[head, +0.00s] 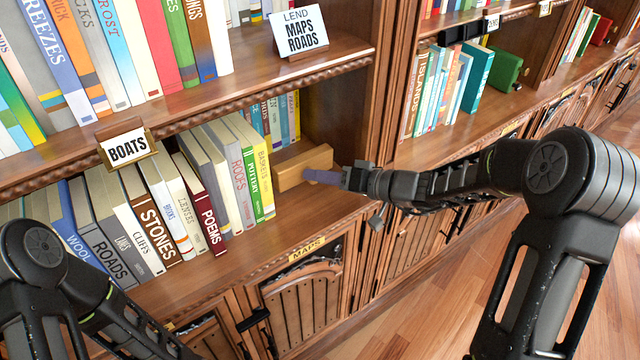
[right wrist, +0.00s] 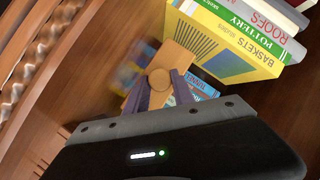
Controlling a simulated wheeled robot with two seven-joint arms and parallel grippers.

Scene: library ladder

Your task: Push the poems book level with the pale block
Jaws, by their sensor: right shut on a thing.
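The poems book (head: 208,215), dark red with white lettering, stands in the lower shelf row between a pale book and grey books. Its foot juts slightly further toward the shelf edge than the grey books on its right. The pale block (head: 312,161) is a wooden piece at the right end of the row, beside the yellow Baskets book (head: 262,180). My right gripper (head: 318,176) is shut on the pale block; the right wrist view shows the block (right wrist: 172,62) and its round knob at the fingers (right wrist: 160,92). My left gripper is out of view; only my left arm shows.
Several books stand to the left, including Stones (head: 152,215) and Roads (head: 103,245). A shelf upright (head: 383,95) stands right of the block. Bare shelf lies in front of the row.

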